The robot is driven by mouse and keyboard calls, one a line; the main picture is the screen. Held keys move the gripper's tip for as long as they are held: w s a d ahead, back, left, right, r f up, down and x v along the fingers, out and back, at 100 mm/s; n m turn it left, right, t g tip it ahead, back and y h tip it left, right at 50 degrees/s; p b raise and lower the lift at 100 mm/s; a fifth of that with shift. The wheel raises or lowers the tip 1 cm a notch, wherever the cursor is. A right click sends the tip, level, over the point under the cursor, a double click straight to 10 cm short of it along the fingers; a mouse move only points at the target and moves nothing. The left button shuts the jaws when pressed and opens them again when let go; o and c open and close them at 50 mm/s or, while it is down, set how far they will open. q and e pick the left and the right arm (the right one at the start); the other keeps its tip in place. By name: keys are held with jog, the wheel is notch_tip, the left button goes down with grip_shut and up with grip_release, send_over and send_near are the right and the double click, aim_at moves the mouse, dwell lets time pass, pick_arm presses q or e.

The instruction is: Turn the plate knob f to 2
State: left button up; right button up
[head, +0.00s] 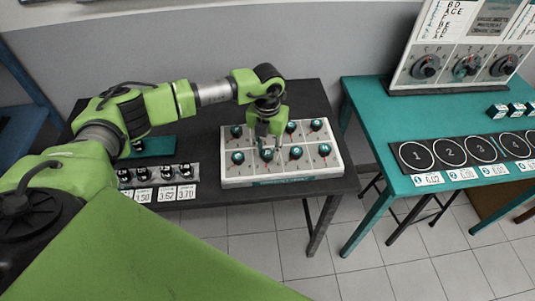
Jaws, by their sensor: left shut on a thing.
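A white plate (282,178) with two rows of teal knobs lies on the dark table. My left gripper (267,146) points down over the plate from behind. It is shut on a knob in the front row, second from the left, the place of plate knob f (267,155). The gripper's fingers partly hide this knob, and its letter and setting are too small to read. A front-row knob (238,157) shows to its left and another knob (295,153) to its right. My right gripper is not in view.
A rack of small dark parts (160,173) with number cards stands left of the plate. On the right, a teal table (385,120) holds a mat with numbered circles (450,151) and a panel with three dials (465,68).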

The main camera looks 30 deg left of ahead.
aim_at(268, 153)
pick_arm(q)
jog(key=m+b, duration=0.5)
jog(key=shift+w+f+m, duration=0.1)
jog(key=shift+f+m, duration=0.05)
jog(key=shift+m, duration=0.15)
jog(key=shift+r+m+b, duration=0.2)
jog(key=shift+m+b, duration=1.3)
jog(key=shift+b, duration=0.1)
jog(key=shift+r, duration=0.1)
jog(key=o, duration=1.1)
notch_tip(268, 153, up, 12)
